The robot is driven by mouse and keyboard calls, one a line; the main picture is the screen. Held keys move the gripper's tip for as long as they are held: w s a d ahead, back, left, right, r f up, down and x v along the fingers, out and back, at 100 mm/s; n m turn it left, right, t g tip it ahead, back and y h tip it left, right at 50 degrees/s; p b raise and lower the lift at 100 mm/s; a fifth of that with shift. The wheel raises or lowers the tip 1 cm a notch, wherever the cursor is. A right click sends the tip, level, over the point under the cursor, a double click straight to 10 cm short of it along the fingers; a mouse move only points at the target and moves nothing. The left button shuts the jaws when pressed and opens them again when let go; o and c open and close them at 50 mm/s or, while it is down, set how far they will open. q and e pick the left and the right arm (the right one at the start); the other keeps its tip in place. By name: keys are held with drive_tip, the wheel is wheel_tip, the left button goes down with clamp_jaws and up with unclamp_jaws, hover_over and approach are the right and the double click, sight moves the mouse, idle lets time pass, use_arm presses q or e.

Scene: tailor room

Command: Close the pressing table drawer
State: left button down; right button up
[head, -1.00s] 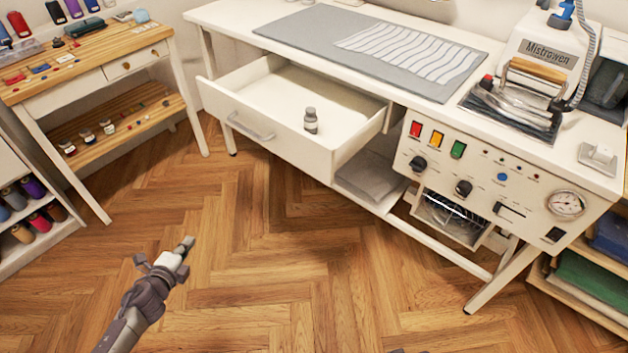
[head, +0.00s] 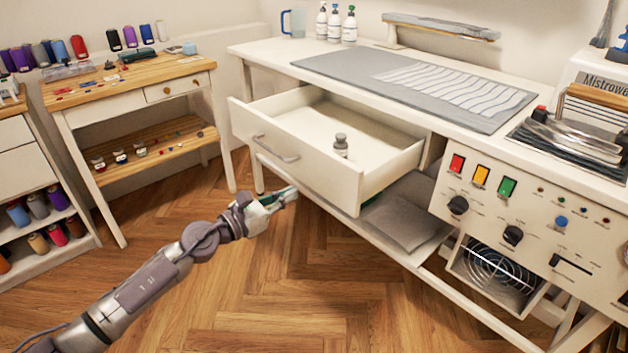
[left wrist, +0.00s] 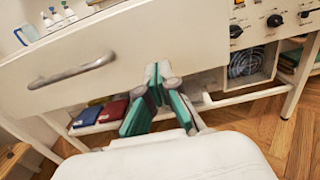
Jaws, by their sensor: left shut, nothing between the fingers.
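The pressing table drawer (head: 300,163) stands pulled out of the white pressing table (head: 262,60), with a small grey-capped bottle (head: 341,147) standing inside it. Its grey bar handle (head: 275,149) is on the front panel. My left gripper (head: 292,194) is shut and empty, in front of the drawer and low near its front panel. In the left wrist view the shut fingers (left wrist: 157,72) point at the drawer front (left wrist: 130,60), to the right of the handle (left wrist: 72,71). I cannot tell whether they touch it. My right gripper is not in view.
A control panel (head: 530,225) with coloured switches is on the table's right part. A lower shelf (head: 425,238) under the drawer holds folded cloth (head: 405,222). A wooden side table (head: 130,80) stands at left. The wooden floor (head: 290,300) in front is clear.

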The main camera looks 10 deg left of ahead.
sight(321, 177)
use_arm(q)
drive_tip(key=x, duration=0.6)
drive_tip(key=shift+w+d, duration=0.1)
drive_tip(key=shift+w, duration=0.05)
drive_tip(key=shift+w+d+b, duration=0.3)
drive_tip(key=shift+w+d, duration=0.15)
drive_tip(key=shift+w, duration=0.15)
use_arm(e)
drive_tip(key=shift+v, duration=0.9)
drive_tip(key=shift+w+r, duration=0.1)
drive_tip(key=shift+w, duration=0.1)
